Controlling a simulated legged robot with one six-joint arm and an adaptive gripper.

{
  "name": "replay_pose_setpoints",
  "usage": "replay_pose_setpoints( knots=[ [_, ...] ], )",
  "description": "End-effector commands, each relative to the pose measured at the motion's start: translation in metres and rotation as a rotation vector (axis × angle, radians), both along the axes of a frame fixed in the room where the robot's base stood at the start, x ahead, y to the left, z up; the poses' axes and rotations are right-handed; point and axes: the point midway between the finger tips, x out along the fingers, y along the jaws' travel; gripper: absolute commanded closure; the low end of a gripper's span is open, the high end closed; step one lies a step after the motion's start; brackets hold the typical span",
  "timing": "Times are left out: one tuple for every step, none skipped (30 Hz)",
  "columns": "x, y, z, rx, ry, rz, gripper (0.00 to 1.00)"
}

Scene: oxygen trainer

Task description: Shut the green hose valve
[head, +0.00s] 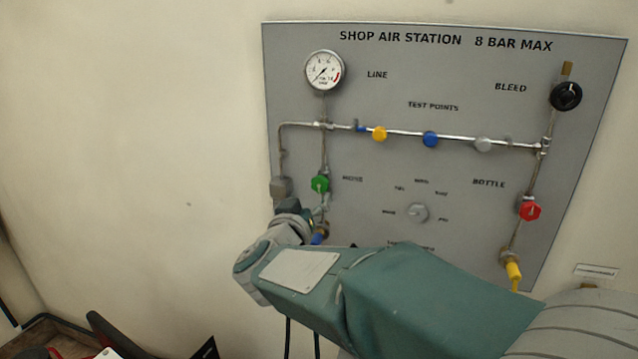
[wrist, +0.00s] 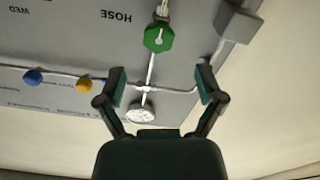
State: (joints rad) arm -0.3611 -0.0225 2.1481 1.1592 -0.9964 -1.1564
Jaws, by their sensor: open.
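The green hose valve (head: 320,184) is a small green knob on the left vertical pipe of the grey panel, beside the HOSE label. In the wrist view the green knob (wrist: 159,38) shows a pale pointer mark and lies beyond my fingertips, about midway between them across the picture. My gripper (wrist: 161,80) is open and empty, its two dark fingers spread wide. No contact with the knob shows. In the head view my arm's wrist is just below and left of the knob, and the fingers are hard to make out there.
The grey panel (head: 375,100) also carries a pressure gauge (head: 325,71), a black bleed knob (head: 566,96), a red bottle valve (head: 530,211), yellow (head: 379,134) and blue (head: 430,139) test points and a grey selector knob (head: 418,212). A grey box (wrist: 239,22) is near the right finger.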

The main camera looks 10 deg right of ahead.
Motion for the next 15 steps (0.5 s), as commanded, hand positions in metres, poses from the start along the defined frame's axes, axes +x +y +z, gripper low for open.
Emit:
replay_pose_setpoints(
  knots=[
    [0.009, -0.006, 0.0, 0.0, 0.001, -0.004, 0.13],
    [0.014, -0.009, -0.001, 0.0, 0.001, -0.004, 0.13],
    [0.021, -0.012, 0.0, -0.001, 0.001, -0.003, 0.13],
    [0.026, -0.015, -0.001, 0.0, 0.001, -0.003, 0.13],
    [0.03, -0.018, -0.001, 0.0, 0.001, -0.003, 0.13],
    [0.037, -0.021, 0.0, 0.0, 0.0, -0.002, 0.13],
    [0.041, -0.024, -0.001, 0.0, 0.0, -0.002, 0.13],
    [0.045, -0.026, -0.001, 0.0, 0.0, -0.002, 0.13],
    [0.05, -0.029, 0.0, 0.002, 0.001, -0.001, 0.13],
    [0.054, -0.031, -0.001, 0.001, 0.001, -0.001, 0.13],
    [0.057, -0.032, 0.0, 0.0, 0.001, 0.0, 0.13],
    [0.06, -0.034, 0.0, 0.0, 0.0, 0.0, 0.13],
    [0.062, -0.035, 0.0, 0.0, 0.0, 0.0, 0.13],
    [0.064, -0.036, 0.0, 0.0, 0.0, 0.001, 0.13],
    [0.066, -0.037, 0.0, 0.0, 0.0, 0.001, 0.13]
  ],
)
